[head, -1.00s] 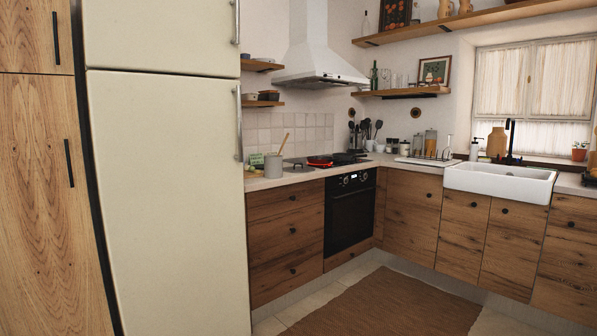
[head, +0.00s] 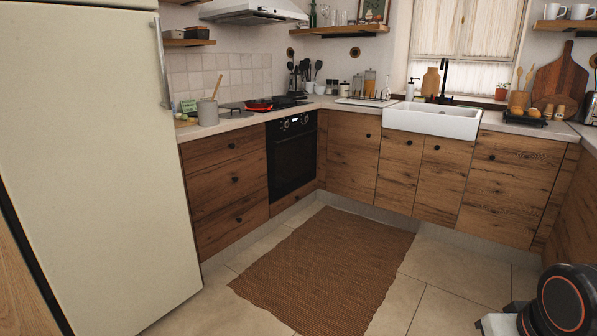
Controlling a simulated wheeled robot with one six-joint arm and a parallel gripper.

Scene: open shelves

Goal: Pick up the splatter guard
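I cannot make out the splatter guard for certain. On the stove top, a flat dark round item (head: 236,114) with a small raised part lies to the left of a red pan (head: 258,105); it is too small to tell what it is. Darker cookware (head: 288,101) sits to the right of the red pan. A black and orange joint of my arm (head: 563,305) shows at the lower right. My gripper is out of the frame, so its state is hidden.
A cream fridge (head: 90,150) stands at the left, near me. A grey pot with a wooden spoon (head: 207,113) stands on the counter left of the stove. The black oven (head: 292,160) is below. The floor with the brown rug (head: 325,265) is clear.

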